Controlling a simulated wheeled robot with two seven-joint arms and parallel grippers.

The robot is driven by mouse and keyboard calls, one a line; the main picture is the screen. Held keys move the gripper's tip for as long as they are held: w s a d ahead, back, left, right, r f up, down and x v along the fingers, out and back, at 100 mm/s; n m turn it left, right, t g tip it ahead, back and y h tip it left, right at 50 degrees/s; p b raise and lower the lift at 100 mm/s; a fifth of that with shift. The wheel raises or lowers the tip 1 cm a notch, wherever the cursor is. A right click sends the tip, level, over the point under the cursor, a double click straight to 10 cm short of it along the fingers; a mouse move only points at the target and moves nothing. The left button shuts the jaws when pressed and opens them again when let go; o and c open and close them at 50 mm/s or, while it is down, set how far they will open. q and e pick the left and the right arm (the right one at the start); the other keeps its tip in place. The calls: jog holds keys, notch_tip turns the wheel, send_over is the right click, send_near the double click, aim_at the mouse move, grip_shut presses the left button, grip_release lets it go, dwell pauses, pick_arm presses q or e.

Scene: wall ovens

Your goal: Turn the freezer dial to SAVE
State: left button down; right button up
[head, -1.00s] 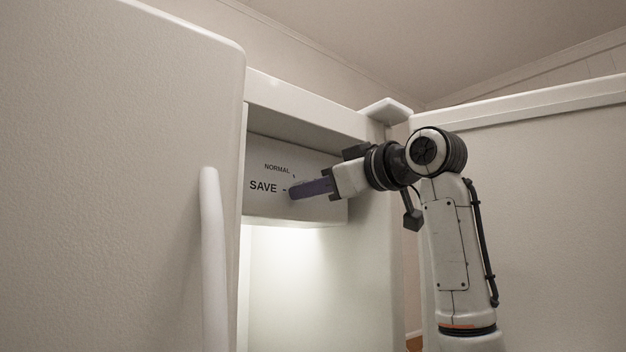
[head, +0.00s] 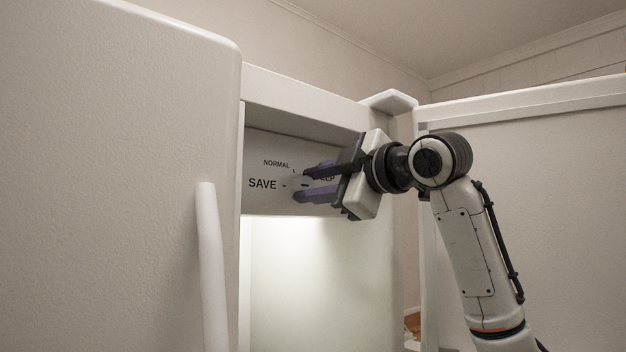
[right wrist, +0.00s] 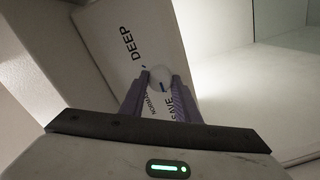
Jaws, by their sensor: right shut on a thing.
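The freezer dial (right wrist: 160,74) is a small round pale knob on the control panel (head: 262,203), seen best in the right wrist view. The panel carries the words NORMAL, SAVE and a partly hidden DEEP. My right gripper (head: 300,184) reaches in from the right with its purple fingers one above the other. It is shut on the dial, with a fingertip on each side of it in the right wrist view (right wrist: 160,80). I cannot tell clearly which word the dial points to. My left gripper is not in view.
A large pale door (head: 110,180) with a white upright handle (head: 208,260) fills the left. Another open door panel (head: 540,170) stands behind my right arm. The lit compartment (head: 310,280) below the panel looks empty.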

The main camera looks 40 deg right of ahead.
dwell(0.5)
jog(key=o, duration=1)
jog(key=shift+o, duration=0.2)
jog(key=shift+s, duration=0.1)
jog(key=s+b, duration=0.2)
jog(key=s, duration=0.8)
jog(key=shift+d, duration=0.4)
jog(key=shift+r, duration=0.1)
